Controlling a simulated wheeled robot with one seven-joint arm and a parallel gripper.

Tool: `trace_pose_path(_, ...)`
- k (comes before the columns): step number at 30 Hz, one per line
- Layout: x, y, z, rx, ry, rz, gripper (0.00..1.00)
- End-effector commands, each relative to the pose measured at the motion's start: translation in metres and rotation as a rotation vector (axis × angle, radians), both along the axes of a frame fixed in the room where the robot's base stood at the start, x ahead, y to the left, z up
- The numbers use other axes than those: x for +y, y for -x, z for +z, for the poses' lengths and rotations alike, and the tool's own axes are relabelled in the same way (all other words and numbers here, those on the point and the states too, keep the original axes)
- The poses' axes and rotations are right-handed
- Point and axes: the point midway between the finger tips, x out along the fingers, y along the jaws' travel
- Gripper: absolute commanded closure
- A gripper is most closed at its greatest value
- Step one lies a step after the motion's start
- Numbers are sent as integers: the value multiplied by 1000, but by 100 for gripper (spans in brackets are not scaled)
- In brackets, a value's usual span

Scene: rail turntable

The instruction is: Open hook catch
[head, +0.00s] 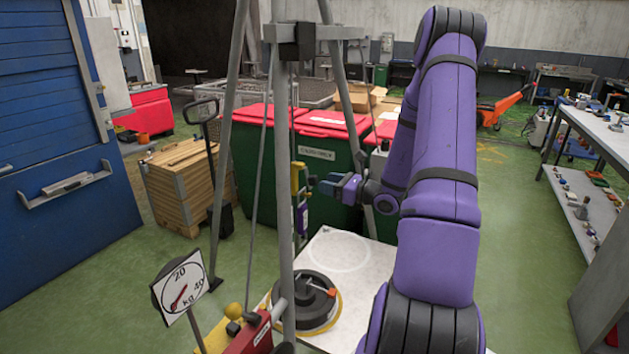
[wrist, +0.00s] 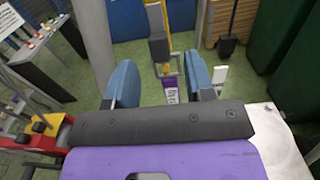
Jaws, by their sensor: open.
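A narrow yellow upright fitting (head: 296,182) with a purple label (head: 303,218) stands beside the grey tripod leg; I take it to hold the hook catch. The wrist view shows its yellow bar (wrist: 155,17), a dark block (wrist: 159,47) and the purple label (wrist: 171,88). I cannot make out a hook shape or whether the catch is latched. My gripper (head: 327,186) is just right of the fitting in the head view. In the wrist view my gripper (wrist: 160,88) has its two blue fingers apart, with the label seen between them and nothing held.
The grey tripod legs (head: 284,190) stand close to the fitting. Below are a black round plate (head: 307,311) with an orange lever, a dial (head: 180,287) and a red box (head: 249,336). Green bins with red lids (head: 320,165) and a wooden crate (head: 178,185) stand behind.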

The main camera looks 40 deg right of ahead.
Motion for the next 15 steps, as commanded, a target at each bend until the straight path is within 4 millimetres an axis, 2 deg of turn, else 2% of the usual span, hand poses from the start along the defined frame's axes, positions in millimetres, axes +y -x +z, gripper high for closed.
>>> trace_pose_path(6, 11, -32, 0, 0, 1, 2, 51)
trace_pose_path(15, 17, -47, 0, 1, 0, 1, 51)
